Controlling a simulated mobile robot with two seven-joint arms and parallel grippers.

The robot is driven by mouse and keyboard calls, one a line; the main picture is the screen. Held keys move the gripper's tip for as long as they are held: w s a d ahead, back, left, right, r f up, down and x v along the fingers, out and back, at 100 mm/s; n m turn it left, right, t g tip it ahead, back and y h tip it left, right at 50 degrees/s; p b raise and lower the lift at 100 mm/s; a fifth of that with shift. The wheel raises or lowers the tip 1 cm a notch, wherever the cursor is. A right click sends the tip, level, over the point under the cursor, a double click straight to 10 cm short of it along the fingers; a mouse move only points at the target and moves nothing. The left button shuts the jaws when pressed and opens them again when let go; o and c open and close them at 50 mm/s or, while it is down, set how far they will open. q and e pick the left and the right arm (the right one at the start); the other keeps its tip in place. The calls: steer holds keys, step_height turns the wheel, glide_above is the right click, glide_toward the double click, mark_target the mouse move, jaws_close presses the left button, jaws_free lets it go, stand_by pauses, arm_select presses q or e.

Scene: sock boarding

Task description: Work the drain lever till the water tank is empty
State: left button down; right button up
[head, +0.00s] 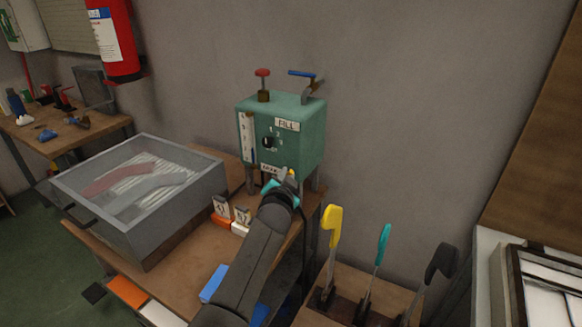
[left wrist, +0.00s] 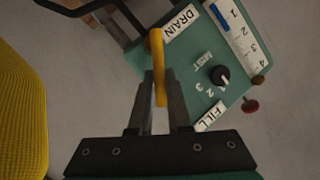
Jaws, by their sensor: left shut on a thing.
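The green water tank (head: 300,145) stands on legs at the back of the table, with a FILL label, a dial and a gauge (head: 247,138). In the left wrist view the gauge (left wrist: 238,32) shows a short blue bar beside its low numbers. The yellow drain lever (left wrist: 158,50) is beside the DRAIN label (left wrist: 181,22). My left gripper (left wrist: 160,88) is shut on this lever, one finger on each side. In the head view my left gripper (head: 284,186) is at the tank's lower front, and my arm hides part of it. My right gripper is not in view.
A grey lidded box (head: 190,205) with socks inside stands left of the tank. Yellow (head: 332,230), teal (head: 382,245) and black (head: 440,262) handled tools stand at the right. A red knob (head: 262,73) and blue handle (head: 302,73) rise from the tank top.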

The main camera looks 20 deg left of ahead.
arm_select(q)
steer(key=r+n+p, duration=0.1)
steer(key=p, duration=0.1)
steer(key=shift+a+g+h+p, duration=0.3)
steer(key=shift+a+p, duration=0.1)
steer(key=shift+w+a+f+n+h+p, duration=0.1)
steer(key=shift+a+f+n+h+p, duration=0.15)
steer(key=shift+n+p, duration=0.55)
steer(key=shift+r, duration=0.1)
steer(key=c, duration=0.9)
jaws_free()
steer(key=shift+o, duration=0.2)
steer(key=p+v, duration=0.4)
steer(key=v, duration=1.1)
steer(key=shift+r, duration=0.25)
